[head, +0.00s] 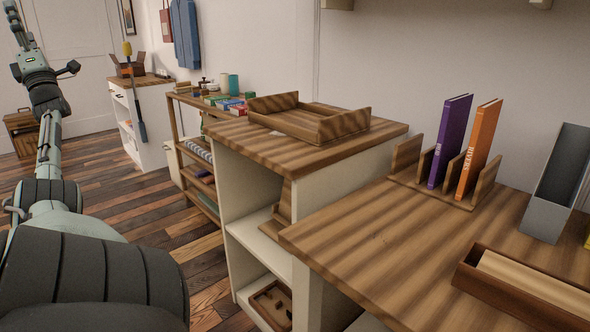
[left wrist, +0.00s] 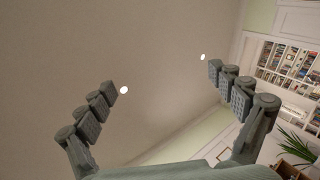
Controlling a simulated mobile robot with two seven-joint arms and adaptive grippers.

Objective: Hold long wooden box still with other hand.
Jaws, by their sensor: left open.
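The long wooden box (head: 516,300) lies on the striped wooden tabletop at the lower right of the head view. It is dark brown with a paler wood strip along its top, and its near right end is cut off by the frame. No gripper is near it. My left arm is raised at the far left of the head view, well away from the box. In the left wrist view my left gripper (left wrist: 160,78) is open and empty, its fingers spread wide toward the ceiling. My right gripper is in neither view.
A wooden rack (head: 435,184) holds a purple book (head: 450,142) and an orange book (head: 479,150) behind the box. A grey file holder (head: 556,185) stands at the right. A wooden tray (head: 308,122) sits on the neighbouring cabinet. The tabletop (head: 365,245) left of the box is clear.

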